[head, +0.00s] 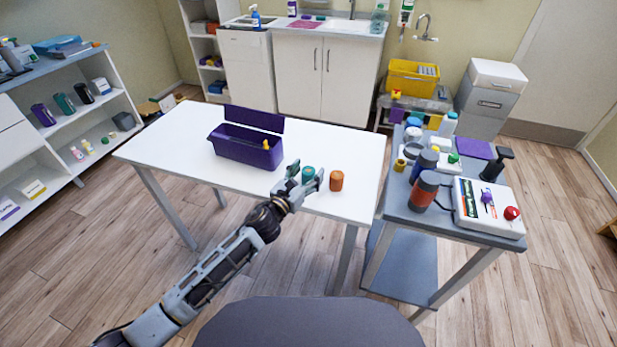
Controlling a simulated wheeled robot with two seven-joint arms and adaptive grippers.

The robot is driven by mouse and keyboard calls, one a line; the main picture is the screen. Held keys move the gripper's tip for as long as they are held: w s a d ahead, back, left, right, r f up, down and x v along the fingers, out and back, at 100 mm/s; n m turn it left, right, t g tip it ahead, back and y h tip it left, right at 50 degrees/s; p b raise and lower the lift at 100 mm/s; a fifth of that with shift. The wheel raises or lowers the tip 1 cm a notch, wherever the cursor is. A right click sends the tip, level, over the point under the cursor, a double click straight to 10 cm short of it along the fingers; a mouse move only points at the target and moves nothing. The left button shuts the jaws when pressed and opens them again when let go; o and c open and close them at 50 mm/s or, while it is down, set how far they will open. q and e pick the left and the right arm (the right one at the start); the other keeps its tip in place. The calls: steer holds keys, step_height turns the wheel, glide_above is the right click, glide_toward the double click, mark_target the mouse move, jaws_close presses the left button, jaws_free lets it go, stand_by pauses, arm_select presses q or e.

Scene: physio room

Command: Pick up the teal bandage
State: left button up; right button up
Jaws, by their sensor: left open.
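The teal bandage (308,174) is a small upright roll near the front right of the white table. My left gripper (306,178) is open at the teal bandage, with its fingers on either side of it in the picture. Part of the bandage is hidden by the fingers, and I cannot tell whether they touch it. An orange bandage roll (336,181) stands just to the right, apart from the gripper. My right gripper is not in view.
A purple box (246,148) with its lid open stands behind and left on the white table (180,135). A grey trolley (398,205) with bottles and a white device (488,210) stands on the right. The table's left part is clear.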

arm_select(q)
steer(key=shift+w+d, duration=0.2)
steer(key=shift+w, duration=0.15)
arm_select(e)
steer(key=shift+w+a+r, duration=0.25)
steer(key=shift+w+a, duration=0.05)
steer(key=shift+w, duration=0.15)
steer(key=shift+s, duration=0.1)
arm_select(q)
steer(key=shift+c, duration=0.5)
steer(key=c, duration=0.7)
steer(key=shift+c, duration=1.6)
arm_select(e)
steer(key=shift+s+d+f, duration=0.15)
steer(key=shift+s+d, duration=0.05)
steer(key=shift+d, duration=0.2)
arm_select(q)
steer(key=shift+r, duration=0.15)
